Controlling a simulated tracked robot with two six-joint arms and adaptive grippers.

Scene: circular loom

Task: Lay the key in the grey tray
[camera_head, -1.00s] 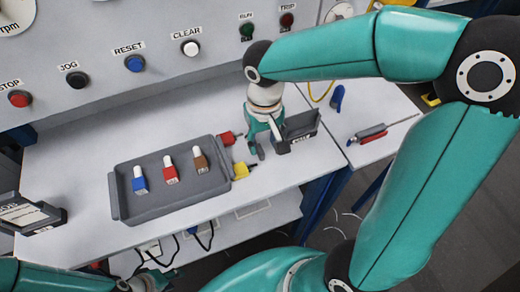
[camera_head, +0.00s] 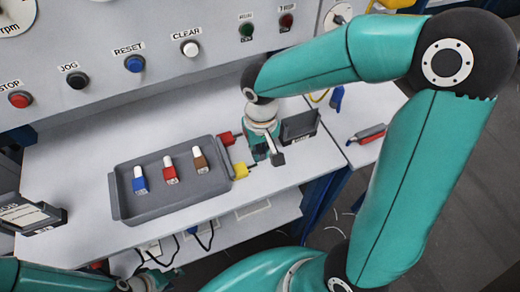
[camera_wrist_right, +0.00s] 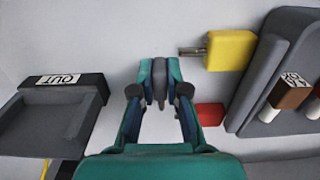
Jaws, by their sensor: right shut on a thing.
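My right gripper (camera_head: 270,150) is over the white worktop, between the large grey tray and the small dark tray. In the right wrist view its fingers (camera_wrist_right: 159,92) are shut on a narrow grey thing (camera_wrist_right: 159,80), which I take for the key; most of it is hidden. In the head view a grey end (camera_head: 277,159) shows at the fingertips. The large grey tray (camera_head: 150,212) lies to the left, with blue, red and brown white-topped pieces in it. My left gripper (camera_head: 152,281) is at the bottom left edge, too little visible to tell its state.
A yellow block (camera_head: 240,170) with a metal shank and a red block (camera_head: 227,139) lie beside the large tray's right side. A small dark tray (camera_wrist_right: 60,118) marked OUT stands right of my gripper in the head view. A button panel (camera_head: 120,50) rises behind.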

